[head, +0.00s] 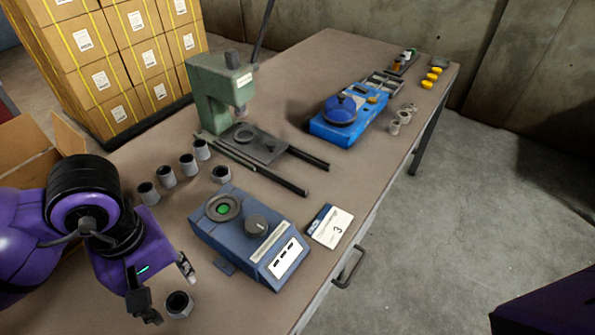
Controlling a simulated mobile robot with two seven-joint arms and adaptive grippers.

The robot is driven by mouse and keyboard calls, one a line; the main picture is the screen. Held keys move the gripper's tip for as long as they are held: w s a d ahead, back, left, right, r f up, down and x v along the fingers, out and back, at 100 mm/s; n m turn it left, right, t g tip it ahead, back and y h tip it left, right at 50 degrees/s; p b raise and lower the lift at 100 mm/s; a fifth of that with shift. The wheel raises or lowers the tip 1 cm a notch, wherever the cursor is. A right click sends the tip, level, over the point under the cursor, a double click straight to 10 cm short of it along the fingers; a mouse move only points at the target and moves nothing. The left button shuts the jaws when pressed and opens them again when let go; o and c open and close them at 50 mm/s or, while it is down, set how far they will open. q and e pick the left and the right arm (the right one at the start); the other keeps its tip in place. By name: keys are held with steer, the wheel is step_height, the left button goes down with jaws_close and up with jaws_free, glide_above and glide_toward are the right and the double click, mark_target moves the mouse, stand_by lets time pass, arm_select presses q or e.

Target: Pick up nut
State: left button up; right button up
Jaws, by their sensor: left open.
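Several grey ring-like pieces with dark holes, which look like nuts, are on the table. One nut (179,304) sits by itself at the near edge of the picture. A row of others, such as this nut (167,177), stands behind my left gripper, and one nut (221,175) is by the blue-grey box. My left gripper (169,290) is open, with its fingers pointing down close to the lone nut. One finger is left of the nut and the other is behind it. I cannot tell whether they touch it. My right gripper is out of view.
A blue-grey box with a knob (252,240) stands right of my left gripper, beside a card marked 3 (329,227). A green press (217,95) and a blue device (345,118) are farther back. Yellow pieces (431,77) lie near the table's (305,75) far right edge.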

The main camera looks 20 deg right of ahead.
mark_target(178, 298)
arm_select(q)
steer(key=f, duration=0.7)
steer(key=shift+w+a+f+p, duration=0.15)
steer(key=shift+w+f+p, duration=0.05)
steer(key=shift+w+p, duration=0.15)
jaws_close()
steer(key=shift+r, duration=0.1)
